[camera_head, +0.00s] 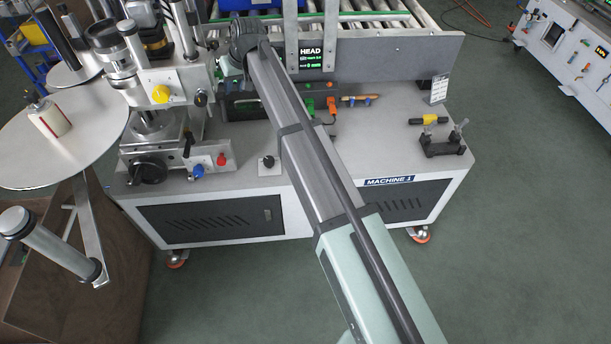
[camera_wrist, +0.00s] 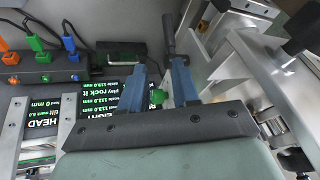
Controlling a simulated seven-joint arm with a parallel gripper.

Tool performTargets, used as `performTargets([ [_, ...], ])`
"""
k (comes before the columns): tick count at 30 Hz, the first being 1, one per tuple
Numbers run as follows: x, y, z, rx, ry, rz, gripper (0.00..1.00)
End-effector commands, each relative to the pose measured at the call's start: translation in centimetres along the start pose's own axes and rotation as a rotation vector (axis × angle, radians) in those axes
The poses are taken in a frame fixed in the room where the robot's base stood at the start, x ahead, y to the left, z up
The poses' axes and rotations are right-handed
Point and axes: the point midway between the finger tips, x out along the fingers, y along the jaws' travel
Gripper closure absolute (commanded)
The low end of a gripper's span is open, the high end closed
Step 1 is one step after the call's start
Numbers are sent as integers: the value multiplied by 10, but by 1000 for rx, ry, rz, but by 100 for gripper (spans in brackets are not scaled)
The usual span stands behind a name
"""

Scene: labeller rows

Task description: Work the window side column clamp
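My gripper (camera_wrist: 159,66) shows in the wrist view with two blue-grey fingers apart and nothing seen held between them. A black lever handle (camera_wrist: 168,36) stands just beyond the right fingertip; I cannot tell whether they touch. A green knob (camera_wrist: 157,97) shows in the gap, nearer the palm. I cannot tell which part is the window side column clamp. In the head view my arm reaches to the machine's labeller side, and its wrist hides much of what lies behind. The metal column assembly there has a yellow knob (camera_head: 161,94) and a black knob (camera_head: 200,99).
Metal brackets and slides (camera_wrist: 240,40) crowd the right of the wrist view. A control strip with orange, blue and green plugs (camera_wrist: 42,70) lies left. In the head view, red (camera_head: 221,160) and blue (camera_head: 198,171) knobs sit lower. The right bench top (camera_head: 390,140) is mostly clear.

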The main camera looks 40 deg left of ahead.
Motion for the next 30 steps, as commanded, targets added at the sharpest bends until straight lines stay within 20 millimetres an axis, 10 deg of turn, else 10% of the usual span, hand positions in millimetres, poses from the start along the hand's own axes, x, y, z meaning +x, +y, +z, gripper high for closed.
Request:
performTargets([
  [30, 50, 44, 147, 112, -55, 123, 69],
])
